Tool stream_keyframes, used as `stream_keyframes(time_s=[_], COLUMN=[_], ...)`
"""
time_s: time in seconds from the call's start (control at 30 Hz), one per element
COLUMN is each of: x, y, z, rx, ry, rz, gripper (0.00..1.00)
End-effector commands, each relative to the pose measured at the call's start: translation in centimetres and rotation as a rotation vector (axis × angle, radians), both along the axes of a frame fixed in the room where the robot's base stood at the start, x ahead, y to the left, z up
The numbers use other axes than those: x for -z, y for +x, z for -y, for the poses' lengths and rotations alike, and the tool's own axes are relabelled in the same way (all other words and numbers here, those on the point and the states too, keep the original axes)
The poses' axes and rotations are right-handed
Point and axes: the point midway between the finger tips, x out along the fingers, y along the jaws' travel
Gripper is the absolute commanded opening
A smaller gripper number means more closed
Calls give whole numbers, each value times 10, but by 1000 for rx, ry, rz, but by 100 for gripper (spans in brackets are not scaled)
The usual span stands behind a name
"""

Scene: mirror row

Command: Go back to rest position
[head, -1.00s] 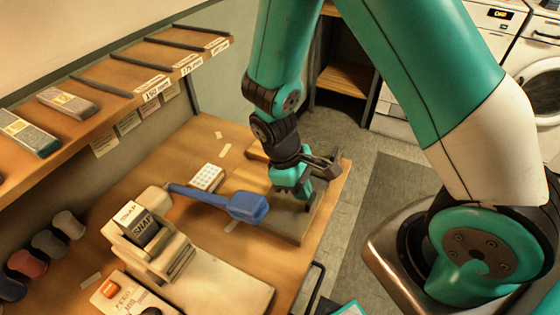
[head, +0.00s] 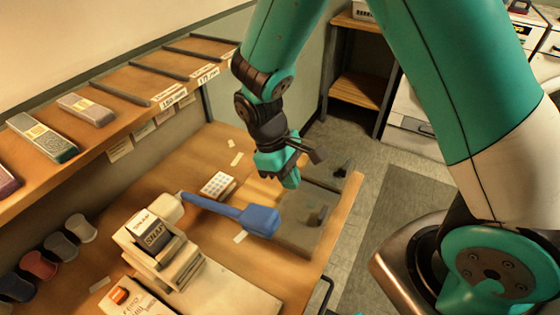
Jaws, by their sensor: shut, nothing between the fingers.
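My gripper (head: 290,178) is teal with dark joints and hangs from my arm above the far right part of the wooden workbench (head: 255,165). Its fingers are shut with nothing between them. The fingers are apart from the plate. A blue tool with a long handle (head: 250,217) lies to the left of the plate.
A machine marked SNAP (head: 155,240) stands on the bench at the left, with spools (head: 60,247) beside it. A labelled shelf (head: 125,120) holds boxes above the bench. Wooden shelving (head: 357,88) and white appliances (head: 410,115) stand beyond the bench. Grey floor (head: 375,170) shows to the right.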

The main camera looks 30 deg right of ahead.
Motion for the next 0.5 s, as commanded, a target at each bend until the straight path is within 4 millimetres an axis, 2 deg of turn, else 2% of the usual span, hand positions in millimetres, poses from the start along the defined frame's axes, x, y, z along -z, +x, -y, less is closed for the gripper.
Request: stream_keyframes(time_s=[0.1,0.2,0.5], x=[-20,-32,-44], y=[7,11,13], z=[-4,-6,-9], rx=[2,2,2], ry=[2,1,5], rz=[5,2,3], gripper=[0,0,0])
